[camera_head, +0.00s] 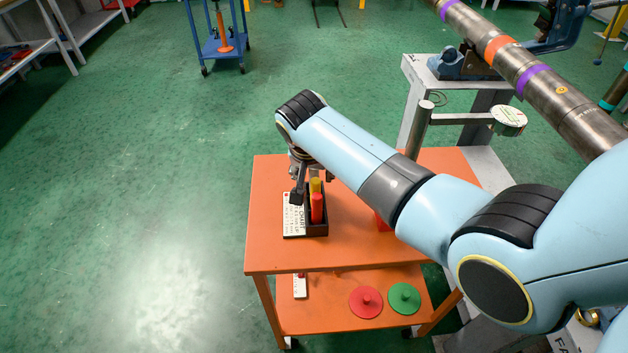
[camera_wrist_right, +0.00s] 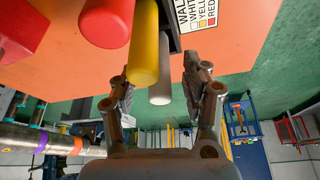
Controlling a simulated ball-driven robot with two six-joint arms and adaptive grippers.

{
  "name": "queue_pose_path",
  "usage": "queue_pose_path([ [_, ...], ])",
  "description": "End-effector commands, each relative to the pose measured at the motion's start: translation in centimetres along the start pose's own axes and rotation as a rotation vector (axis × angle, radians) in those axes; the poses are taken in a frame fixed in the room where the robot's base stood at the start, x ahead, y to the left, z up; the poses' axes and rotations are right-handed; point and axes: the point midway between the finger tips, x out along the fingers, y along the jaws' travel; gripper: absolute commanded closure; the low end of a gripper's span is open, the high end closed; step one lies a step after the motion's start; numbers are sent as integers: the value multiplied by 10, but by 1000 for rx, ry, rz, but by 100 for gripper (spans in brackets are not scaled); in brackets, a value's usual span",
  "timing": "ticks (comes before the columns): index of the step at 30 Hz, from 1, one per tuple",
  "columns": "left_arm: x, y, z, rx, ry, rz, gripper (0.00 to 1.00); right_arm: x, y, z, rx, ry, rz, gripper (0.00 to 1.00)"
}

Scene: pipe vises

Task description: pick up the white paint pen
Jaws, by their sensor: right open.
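The white paint pen (camera_wrist_right: 160,93) shows in the right wrist view, beside the yellow pen (camera_wrist_right: 145,58) and beyond the red pen (camera_wrist_right: 107,22). In the head view the yellow pen (camera_head: 315,186) and red pen (camera_head: 317,208) stand in a black box (camera_head: 318,229) on the orange cart; I cannot make out the white pen there. My right gripper (camera_head: 299,190) is at the far end of the box. In the wrist view its fingers (camera_wrist_right: 153,76) are open, with the white pen between them in the picture; contact is not clear. My left gripper is not in view.
A white colour chart card (camera_head: 294,216) lies left of the box on the orange cart (camera_head: 350,255). A red block (camera_head: 382,224) is partly behind my right arm. The lower shelf holds red (camera_head: 366,301) and green (camera_head: 404,297) discs. A steel pipe (camera_head: 540,80) is at right.

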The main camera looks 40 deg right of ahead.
Motion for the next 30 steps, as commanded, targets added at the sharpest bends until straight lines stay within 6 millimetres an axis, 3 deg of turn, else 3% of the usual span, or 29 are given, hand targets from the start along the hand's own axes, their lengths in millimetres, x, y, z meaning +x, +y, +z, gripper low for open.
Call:
queue_pose_path([
  [1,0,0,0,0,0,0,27,0,0,0,0,0,0,57],
  [11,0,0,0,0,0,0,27,0,0,0,0,0,0,100],
  [22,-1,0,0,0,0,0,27,-6,0,-2,0,1,-1,100],
  [30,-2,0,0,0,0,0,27,-54,0,-23,2,3,-2,100],
])
